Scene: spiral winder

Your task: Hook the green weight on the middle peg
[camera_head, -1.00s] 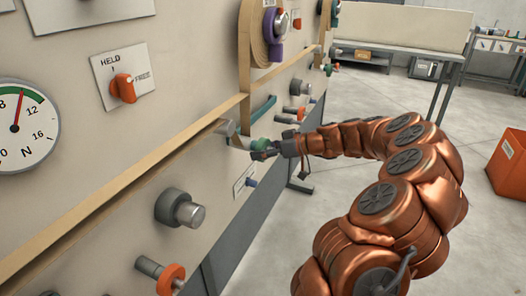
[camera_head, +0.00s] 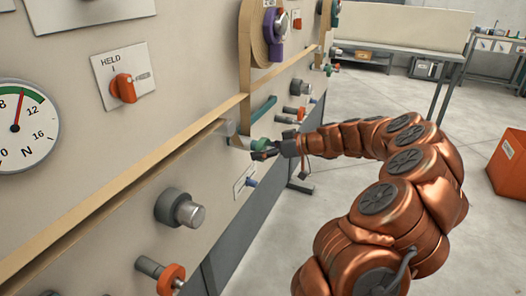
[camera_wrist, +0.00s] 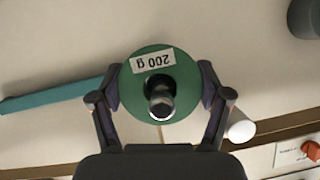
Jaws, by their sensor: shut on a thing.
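The green weight (camera_wrist: 137,92) is a round disc marked "200 g", upside down in the wrist view. My gripper (camera_wrist: 160,97) is shut on it, with one dark finger at each side of its rim. A dark rounded stub shows at the disc's centre; I cannot tell whether it is a peg or part of the weight. In the head view the green weight (camera_head: 262,144) is close to the panel, at the tip of my gripper (camera_head: 270,152). Which peg is the middle one is unclear; the weight hides what lies behind it.
A teal bar (camera_wrist: 55,95) and a pale roller (camera_wrist: 240,127) flank the weight. A tan strip (camera_head: 130,160) runs along the panel. Open floor lies right of my arm.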

